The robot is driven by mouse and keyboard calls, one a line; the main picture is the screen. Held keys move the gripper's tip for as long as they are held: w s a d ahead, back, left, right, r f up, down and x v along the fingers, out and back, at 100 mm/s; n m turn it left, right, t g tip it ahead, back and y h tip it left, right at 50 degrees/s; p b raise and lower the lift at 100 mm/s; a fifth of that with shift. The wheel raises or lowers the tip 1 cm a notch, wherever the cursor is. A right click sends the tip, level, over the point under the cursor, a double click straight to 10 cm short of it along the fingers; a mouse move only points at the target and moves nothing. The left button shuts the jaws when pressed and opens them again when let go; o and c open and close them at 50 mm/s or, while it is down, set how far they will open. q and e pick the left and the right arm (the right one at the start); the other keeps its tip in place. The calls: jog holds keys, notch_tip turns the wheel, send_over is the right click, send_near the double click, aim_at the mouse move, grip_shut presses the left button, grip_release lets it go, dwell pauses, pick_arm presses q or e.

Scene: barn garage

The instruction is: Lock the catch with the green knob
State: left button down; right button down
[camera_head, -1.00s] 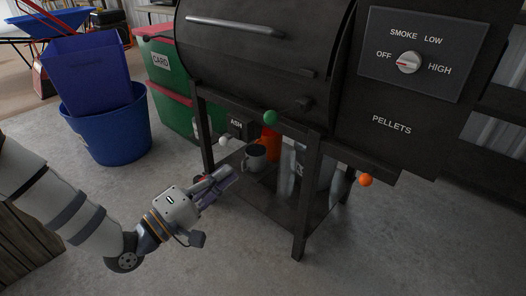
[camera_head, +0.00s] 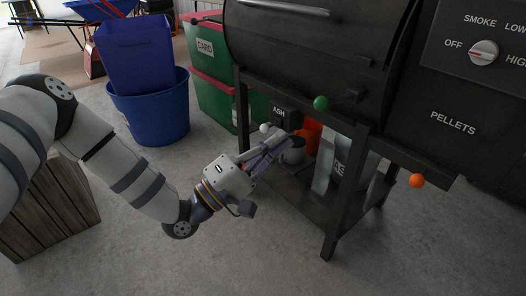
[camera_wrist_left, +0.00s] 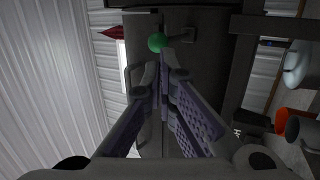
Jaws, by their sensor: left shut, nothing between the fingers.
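The green knob (camera_head: 320,103) is a small ball on the dark front of the smoker, below the barrel. A dark catch piece (camera_head: 352,95) sits just right of it; I cannot tell its exact position. In the left wrist view the green knob (camera_wrist_left: 157,42) shows just beyond my fingertips, slightly left of them, and nothing visibly touches it. My left gripper (camera_head: 284,142) is shut and empty, in front of the smoker, below and left of the green knob in the head view. My right gripper is not in view.
A white knob (camera_head: 265,128) near the ASH label is close to my left fingers in the head view. An orange knob (camera_head: 417,181) sticks out at the right. A shelf under the smoker holds a mug and a metal bucket (camera_head: 323,170). Blue tub (camera_head: 150,112) stands left.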

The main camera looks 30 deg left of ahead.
pick_arm(q)
jog(key=x, duration=0.7)
jog(key=shift+w, duration=0.2)
jog(key=shift+d, duration=0.1)
